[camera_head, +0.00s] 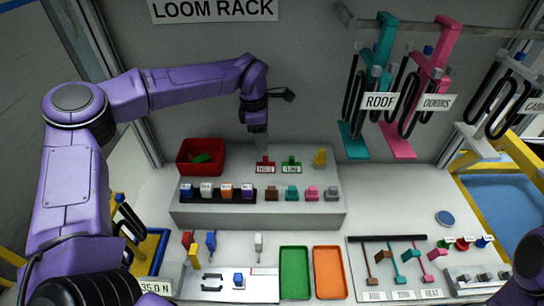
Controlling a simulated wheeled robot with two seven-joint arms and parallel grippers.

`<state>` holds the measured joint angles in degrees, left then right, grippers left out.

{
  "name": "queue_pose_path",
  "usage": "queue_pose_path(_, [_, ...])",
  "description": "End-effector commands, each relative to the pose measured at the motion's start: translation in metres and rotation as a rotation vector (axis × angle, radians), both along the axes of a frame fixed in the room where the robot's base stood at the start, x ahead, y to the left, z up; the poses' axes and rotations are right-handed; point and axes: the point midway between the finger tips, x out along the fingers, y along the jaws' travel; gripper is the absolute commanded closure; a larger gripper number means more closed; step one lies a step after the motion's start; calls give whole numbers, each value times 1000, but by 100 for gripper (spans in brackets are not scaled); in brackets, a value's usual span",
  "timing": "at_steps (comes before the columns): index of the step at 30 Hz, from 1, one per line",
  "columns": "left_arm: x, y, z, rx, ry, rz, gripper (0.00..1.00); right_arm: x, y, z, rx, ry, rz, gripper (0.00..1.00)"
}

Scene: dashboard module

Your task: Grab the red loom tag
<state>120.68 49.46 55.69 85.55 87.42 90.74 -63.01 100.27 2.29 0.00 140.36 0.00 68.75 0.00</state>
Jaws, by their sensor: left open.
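A red tag (265,168) with a white lettered label stands on the raised grey shelf, left of a similar green tag (291,166). My left gripper (258,152) points down just above and slightly left of the red tag, near the back wall. It is open, though its fingers are small and hard to tell apart here. It looks apart from the tag, but the exact gap cannot be judged. My right gripper is out of view; only part of my right arm shows at the lower right corner.
A red bin (201,157) with green pieces stands left of the tags, and a yellow piece (320,158) stands right. Small coloured blocks line the shelf front. Green (294,272) and orange (329,272) trays lie below. Teal and pink hangers (415,75) hang at upper right.

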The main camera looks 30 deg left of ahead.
Motion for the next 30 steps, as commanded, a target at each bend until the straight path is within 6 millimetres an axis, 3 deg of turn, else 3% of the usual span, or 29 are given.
queue_pose_path(13, [13, -9, -70, 2, 10, -1, 53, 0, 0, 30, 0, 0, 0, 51])
queue_pose_path(21, [14, -10, -79, 2, 5, -1, 53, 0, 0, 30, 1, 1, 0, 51])
queue_pose_path(26, [14, -10, -79, 1, 6, -2, 100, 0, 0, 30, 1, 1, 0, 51])
queue_pose_path(30, [14, -10, -79, 1, 6, -2, 100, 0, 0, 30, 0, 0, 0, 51])
